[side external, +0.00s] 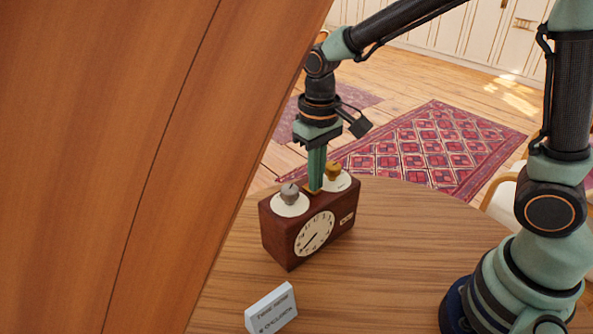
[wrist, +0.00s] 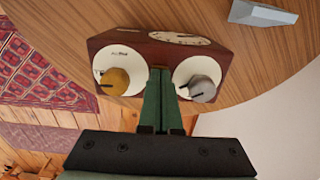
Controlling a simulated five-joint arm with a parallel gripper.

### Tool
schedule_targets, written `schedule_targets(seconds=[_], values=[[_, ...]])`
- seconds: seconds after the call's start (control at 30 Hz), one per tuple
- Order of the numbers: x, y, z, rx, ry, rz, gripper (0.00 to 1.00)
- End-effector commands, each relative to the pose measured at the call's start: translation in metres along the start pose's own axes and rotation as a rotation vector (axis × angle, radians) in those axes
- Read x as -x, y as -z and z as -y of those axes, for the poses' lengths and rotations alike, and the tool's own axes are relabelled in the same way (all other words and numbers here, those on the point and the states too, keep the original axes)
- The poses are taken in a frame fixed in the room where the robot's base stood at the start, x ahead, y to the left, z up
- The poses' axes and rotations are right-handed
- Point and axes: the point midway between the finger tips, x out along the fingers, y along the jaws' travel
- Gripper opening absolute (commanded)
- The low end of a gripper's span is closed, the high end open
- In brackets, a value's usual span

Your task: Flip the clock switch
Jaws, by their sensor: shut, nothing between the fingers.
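A dark red-brown clock (side external: 285,236) stands upright on the round wooden table. Its front has a pale round dial (side external: 315,233). On its top are a grey knob (side external: 290,194) and a gold knob (side external: 333,171), each on a white disc. In the wrist view the gold knob (wrist: 115,82) is on the left and the grey knob (wrist: 202,88) on the right. My gripper (side external: 315,188) points down, shut and empty, with its green fingertips at the clock's top between the two knobs. I cannot tell whether the tips touch the clock. The wrist view shows my gripper (wrist: 160,72) between the discs too.
A small white sign (side external: 270,308) stands on the table (side external: 385,260) in front of the clock. A large wooden panel (side external: 120,140) fills the left of the side view. The table right of the clock is clear. A red patterned rug (side external: 440,145) lies on the floor beyond.

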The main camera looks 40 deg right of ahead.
Motion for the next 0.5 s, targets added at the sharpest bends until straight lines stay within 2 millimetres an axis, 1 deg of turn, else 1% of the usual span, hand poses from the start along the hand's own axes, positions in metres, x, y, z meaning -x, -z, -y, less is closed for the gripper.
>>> schedule_targets(seconds=[0.33, 0.5], values=[[-0.0050, -0.0001, 0.0000, 0.000, 0.000, 0.000, 0.00], [-0.0010, 0.0004, 0.0001, 0.000, 0.000, -0.001, 0.00]])
